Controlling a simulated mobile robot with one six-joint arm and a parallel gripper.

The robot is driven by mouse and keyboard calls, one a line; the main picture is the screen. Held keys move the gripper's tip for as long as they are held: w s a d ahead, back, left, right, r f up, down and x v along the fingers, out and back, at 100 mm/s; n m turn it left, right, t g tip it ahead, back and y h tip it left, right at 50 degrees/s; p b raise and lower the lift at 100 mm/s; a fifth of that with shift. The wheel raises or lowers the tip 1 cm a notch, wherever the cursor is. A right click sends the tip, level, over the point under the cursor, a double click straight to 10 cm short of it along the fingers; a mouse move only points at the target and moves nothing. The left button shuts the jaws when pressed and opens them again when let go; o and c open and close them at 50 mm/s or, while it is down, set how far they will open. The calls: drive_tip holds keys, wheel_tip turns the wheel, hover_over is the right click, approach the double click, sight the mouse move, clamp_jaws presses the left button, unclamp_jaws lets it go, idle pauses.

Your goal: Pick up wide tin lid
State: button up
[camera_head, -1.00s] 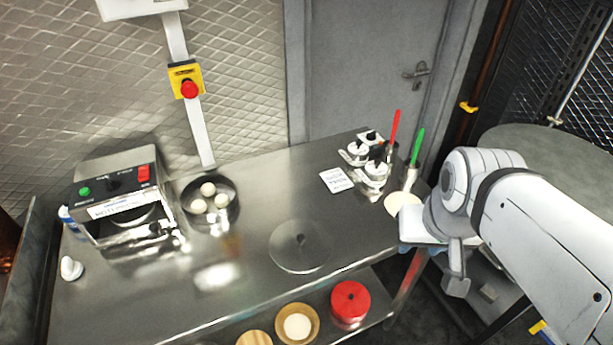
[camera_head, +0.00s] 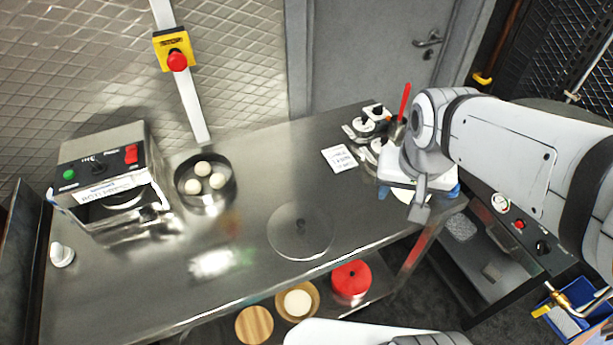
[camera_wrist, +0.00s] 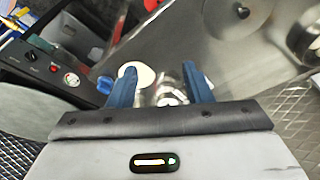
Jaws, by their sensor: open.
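The wide tin lid (camera_head: 285,240) is a flat, shiny round disc with a small dark knob in its middle. It lies on the steel table (camera_head: 255,150) near the front edge. In the wrist view the lid (camera_wrist: 215,30) shows at the upper right, partly cut off by the top edge. My gripper (camera_head: 420,193) is over the table's right end, to the right of the lid and apart from it. In the wrist view its two blue fingers (camera_wrist: 160,86) are apart, with shiny metal items visible beyond the gap.
A dark pan (camera_head: 205,207) with several white balls and a control box (camera_head: 110,170) stand left. A white card (camera_head: 340,158), small metal pots (camera_head: 368,128) and a red-handled tool (camera_head: 405,100) are at the right back. A red tin (camera_head: 352,278) is on the lower shelf.

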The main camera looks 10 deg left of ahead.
drive_tip(key=w+a+f+b, duration=0.1)
drive_tip(key=w+a+f, duration=0.2)
drive_tip(key=a+f, duration=0.5)
drive_tip(key=m+g, duration=0.1)
drive_tip(key=m, duration=0.1)
approach(301, 222)
drive_tip(key=shift+w+f+p, duration=0.15)
drive_tip(key=shift+w+f, duration=0.05)
drive_tip(key=shift+f, duration=1.2)
drive_tip(key=shift+w+f+p, duration=0.1)
drive_tip(key=shift+w+f, duration=0.1)
drive_tip(key=shift+f, duration=1.25)
drive_tip(key=shift+w+f+p, duration=0.15)
drive_tip(key=shift+w+f, duration=0.1)
drive_tip(key=shift+f, duration=1.15)
clamp_jaws()
